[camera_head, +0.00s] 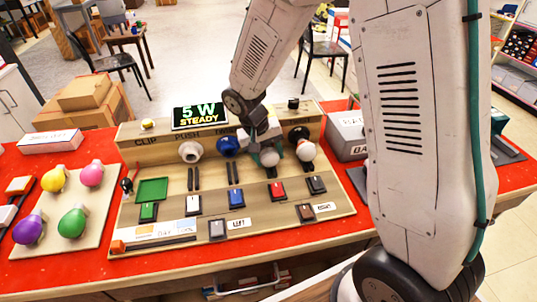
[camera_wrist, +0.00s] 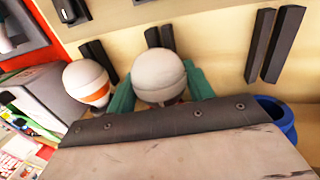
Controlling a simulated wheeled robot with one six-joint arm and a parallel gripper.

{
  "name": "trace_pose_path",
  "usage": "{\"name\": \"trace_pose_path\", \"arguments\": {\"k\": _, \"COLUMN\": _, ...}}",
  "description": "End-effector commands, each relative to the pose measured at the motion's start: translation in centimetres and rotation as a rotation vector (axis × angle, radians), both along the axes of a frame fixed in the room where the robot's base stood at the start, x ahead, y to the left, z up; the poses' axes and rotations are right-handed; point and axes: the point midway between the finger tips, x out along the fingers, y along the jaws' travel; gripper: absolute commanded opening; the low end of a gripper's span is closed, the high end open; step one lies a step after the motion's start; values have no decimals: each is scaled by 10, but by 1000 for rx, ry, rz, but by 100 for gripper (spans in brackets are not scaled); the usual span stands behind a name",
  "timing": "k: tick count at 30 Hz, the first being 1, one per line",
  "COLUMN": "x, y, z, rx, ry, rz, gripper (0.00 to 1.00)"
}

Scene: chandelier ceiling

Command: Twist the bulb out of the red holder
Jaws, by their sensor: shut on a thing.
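A white round bulb (camera_head: 269,157) sits in the row of holders on the board, between the blue holder (camera_head: 228,146) and another white bulb (camera_head: 306,150). My gripper (camera_head: 267,147) is around it from behind and above. In the wrist view, the green fingers of my gripper (camera_wrist: 160,88) are shut on the sides of this bulb (camera_wrist: 158,70). The red holder is hidden behind my gripper and the bulb, so I cannot tell how far the bulb is seated.
The neighbouring bulb, with an orange band in the wrist view (camera_wrist: 87,82), sits close beside my gripper. A sign (camera_head: 200,116) reads "5 W STEADY". Several switches line the board (camera_head: 260,225). A tray (camera_head: 65,215) holds coloured bulbs at left. A grey box (camera_head: 347,135) stands right.

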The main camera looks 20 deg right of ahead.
Motion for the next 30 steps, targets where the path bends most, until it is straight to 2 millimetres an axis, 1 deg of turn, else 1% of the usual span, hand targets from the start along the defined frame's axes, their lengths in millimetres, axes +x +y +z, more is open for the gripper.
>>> {"name": "trace_pose_path", "arguments": {"k": 6, "x": -1, "y": 0, "z": -1, "rx": -10, "ry": 6, "rz": 1, "gripper": 26}}
{"name": "trace_pose_path", "arguments": {"k": 13, "x": 0, "y": 1, "z": -1, "rx": -168, "ry": 37, "rz": 3, "gripper": 26}}
{"name": "trace_pose_path", "arguments": {"k": 25, "x": -2, "y": 1, "z": -1, "rx": -173, "ry": 37, "rz": 1, "gripper": 26}}
{"name": "trace_pose_path", "arguments": {"k": 30, "x": -7, "y": 2, "z": -1, "rx": -173, "ry": 38, "rz": 1, "gripper": 26}}
